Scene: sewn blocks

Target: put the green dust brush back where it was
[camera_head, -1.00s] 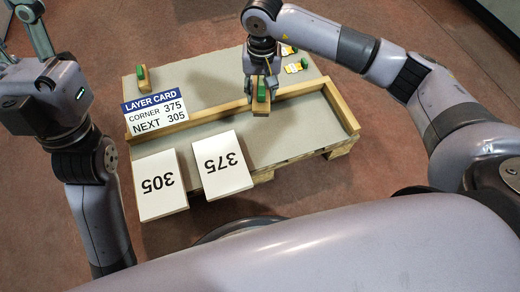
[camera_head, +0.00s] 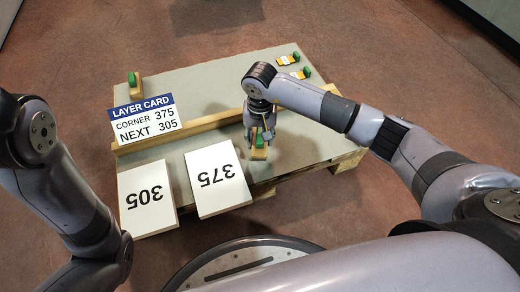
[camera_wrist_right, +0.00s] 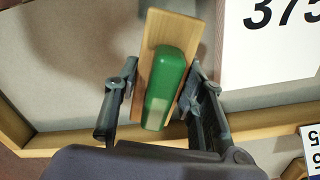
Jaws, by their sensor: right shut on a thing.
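A wooden piece with a green grip on top (camera_head: 258,152), which I take to be the green dust brush, is in my right gripper (camera_head: 260,138), low over the front part of the pallet. In the right wrist view the green grip (camera_wrist_right: 165,88) lies along the pale wood plate, between the two fingers of the gripper (camera_wrist_right: 158,90), which is shut on it. Its underside is hidden, so I cannot tell whether it touches the surface. A similar green-topped wooden piece (camera_head: 132,84) stands at the pallet's back left. My left gripper is out of view.
The grey-topped pallet (camera_head: 205,88) has a wooden rail (camera_head: 205,122) across it. A layer card (camera_head: 145,118) leans at its left. White blocks marked 305 (camera_head: 147,215) and 375 (camera_head: 218,198) sit at the front. Two green things (camera_head: 287,59) (camera_head: 306,71) with orange-white labels lie back right.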

